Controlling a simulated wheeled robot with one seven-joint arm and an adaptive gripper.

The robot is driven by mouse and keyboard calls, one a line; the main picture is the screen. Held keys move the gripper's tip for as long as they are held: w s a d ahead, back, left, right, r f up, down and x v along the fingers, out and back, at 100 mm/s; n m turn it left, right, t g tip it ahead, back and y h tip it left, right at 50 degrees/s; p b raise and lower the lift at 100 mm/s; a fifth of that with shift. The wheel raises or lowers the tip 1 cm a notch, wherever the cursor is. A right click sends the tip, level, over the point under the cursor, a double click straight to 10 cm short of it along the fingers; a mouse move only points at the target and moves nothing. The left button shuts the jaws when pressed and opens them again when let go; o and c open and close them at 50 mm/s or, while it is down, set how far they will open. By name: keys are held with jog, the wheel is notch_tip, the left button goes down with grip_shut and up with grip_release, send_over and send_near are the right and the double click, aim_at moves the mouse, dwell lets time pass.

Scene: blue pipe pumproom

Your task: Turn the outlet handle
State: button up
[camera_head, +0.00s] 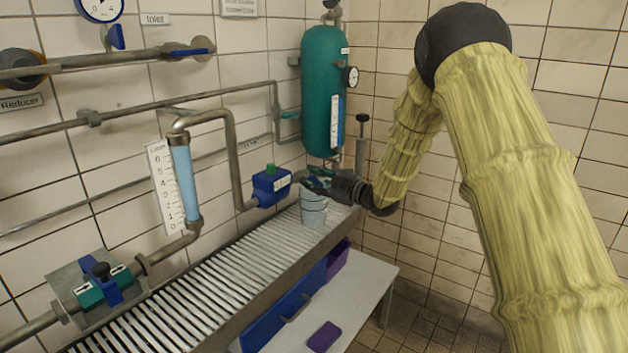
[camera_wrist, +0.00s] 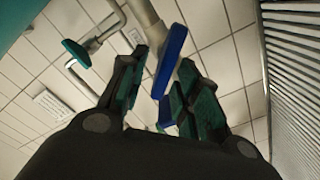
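My gripper (camera_head: 318,187) reaches in from the right, just above a light blue cup on the slatted rack, in the head view. In the wrist view, my gripper (camera_wrist: 165,90) has its green-padded fingers apart. A blue handle (camera_wrist: 172,55) on a grey pipe stands in the gap between them, closer to the right finger in the picture. I take it to be the outlet handle; no label beside it is readable. I cannot tell whether a finger touches it. In the head view my gripper hides it.
A blue valve box (camera_head: 271,186) with a green knob sits left of my gripper. The cup (camera_head: 314,210) stands on the slatted rack (camera_head: 215,270). A teal tank (camera_head: 324,90) hangs behind. A green lever (camera_wrist: 76,53) lies left of my fingers. The floor at right is clear.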

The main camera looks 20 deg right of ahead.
jog(key=v, duration=1.2)
dwell(0.4)
jog(key=shift+f, duration=0.1)
dwell(0.8)
